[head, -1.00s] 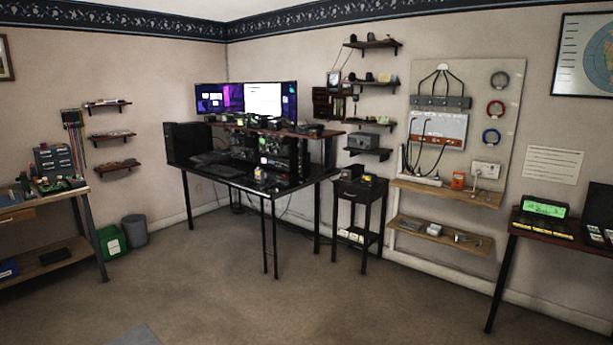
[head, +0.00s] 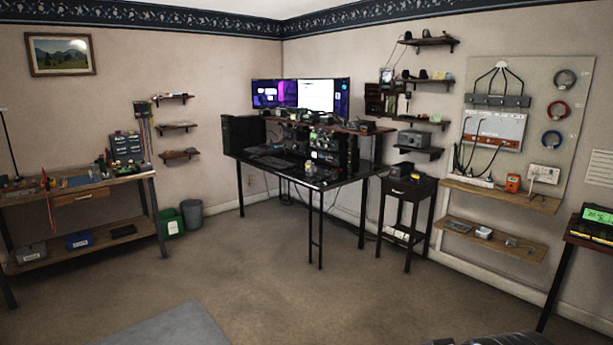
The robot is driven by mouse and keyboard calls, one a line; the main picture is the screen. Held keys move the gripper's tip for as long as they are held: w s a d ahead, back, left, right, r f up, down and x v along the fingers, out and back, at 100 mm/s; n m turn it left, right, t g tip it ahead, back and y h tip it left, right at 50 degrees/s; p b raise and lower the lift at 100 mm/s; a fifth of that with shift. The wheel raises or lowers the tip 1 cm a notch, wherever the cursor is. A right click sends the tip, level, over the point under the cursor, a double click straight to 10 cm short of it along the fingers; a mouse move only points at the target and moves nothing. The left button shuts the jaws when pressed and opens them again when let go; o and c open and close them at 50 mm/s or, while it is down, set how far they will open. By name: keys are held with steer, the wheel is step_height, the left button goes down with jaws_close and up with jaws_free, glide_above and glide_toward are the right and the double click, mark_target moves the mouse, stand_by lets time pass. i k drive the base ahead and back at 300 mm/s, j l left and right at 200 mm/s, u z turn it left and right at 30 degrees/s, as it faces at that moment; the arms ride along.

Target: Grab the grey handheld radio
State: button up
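I cannot pick out the grey handheld radio for certain in the head view. Small dark devices (head: 422,75) stand on a wall shelf right of the monitors, too small to tell apart. A grey box-shaped device (head: 413,138) sits on a lower shelf there. More small dark gear stands on the black corner desk (head: 262,166), partly hidden by clutter. My gripper is not in view. A dark part, possibly of my arm, shows at the bottom right edge, with no fingers visible.
A wooden workbench (head: 80,190) stands at the left, with a green bin (head: 169,224) and a grey bin (head: 192,214) beside it. A small black side table (head: 409,190) stands right of the desk. A table edge (head: 588,239) is at far right. The middle carpet is clear.

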mark_target(309, 166)
steer(key=i, duration=4.85)
